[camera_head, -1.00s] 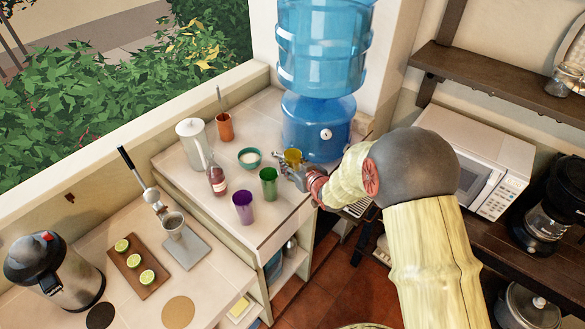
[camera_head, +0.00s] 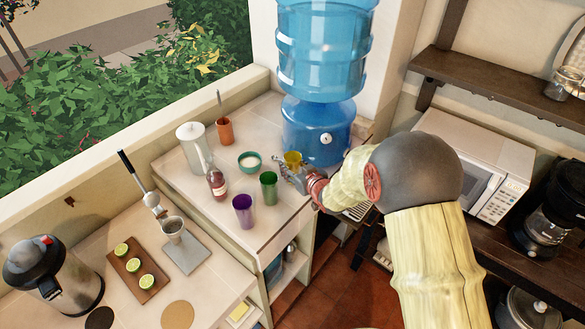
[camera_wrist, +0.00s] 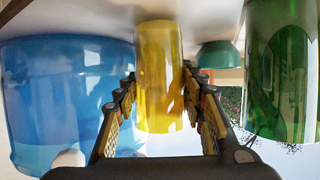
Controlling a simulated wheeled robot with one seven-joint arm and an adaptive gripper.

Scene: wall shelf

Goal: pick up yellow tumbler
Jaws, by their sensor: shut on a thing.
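The yellow tumbler (camera_head: 292,158) stands near the back right of the white counter, close to the blue water dispenser. In the wrist view the yellow tumbler (camera_wrist: 158,75) sits between the two fingers, appearing inverted. My gripper (camera_head: 284,167) is at the tumbler, and its fingers are shut on it; in the wrist view my gripper (camera_wrist: 160,95) has one finger on each side. The gripper hides part of the tumbler in the head view. I cannot tell whether its base touches the counter.
The green tumbler (camera_head: 268,187) stands close beside my gripper, with the purple tumbler (camera_head: 243,210) nearer the front edge. The blue water dispenser (camera_head: 318,130) is right behind. A teal bowl (camera_head: 249,162), a bottle (camera_head: 216,182) and an orange cup (camera_head: 225,131) stand to the left.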

